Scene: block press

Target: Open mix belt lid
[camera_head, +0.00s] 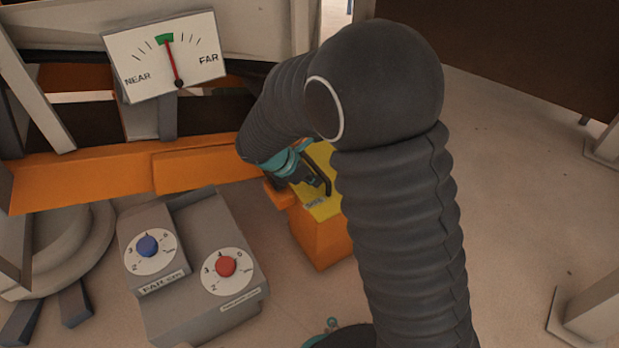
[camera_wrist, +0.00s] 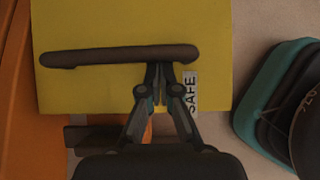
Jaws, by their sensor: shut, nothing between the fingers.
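The yellow lid (camera_wrist: 210,30) fills the upper middle of the wrist view, with a dark bar handle (camera_wrist: 100,56) across it and a "SAFE" label (camera_wrist: 190,92) below the handle. In the head view the yellow lid (camera_head: 322,205) sits on top of an orange box (camera_head: 318,240), partly hidden behind my arm. The lid looks shut. My gripper (camera_wrist: 163,72) has its fingers together, with their tips at the handle's lower edge, right of its middle. I cannot tell whether they touch it. In the head view my gripper (camera_head: 322,184) is above the lid.
A grey control box (camera_head: 195,265) with a blue knob (camera_head: 148,246) and a red knob (camera_head: 226,266) stands left of the orange box. A NEAR-FAR gauge (camera_head: 165,55) is above an orange beam (camera_head: 90,178); its red needle points at the green mark. Open floor (camera_head: 510,200) lies to the right.

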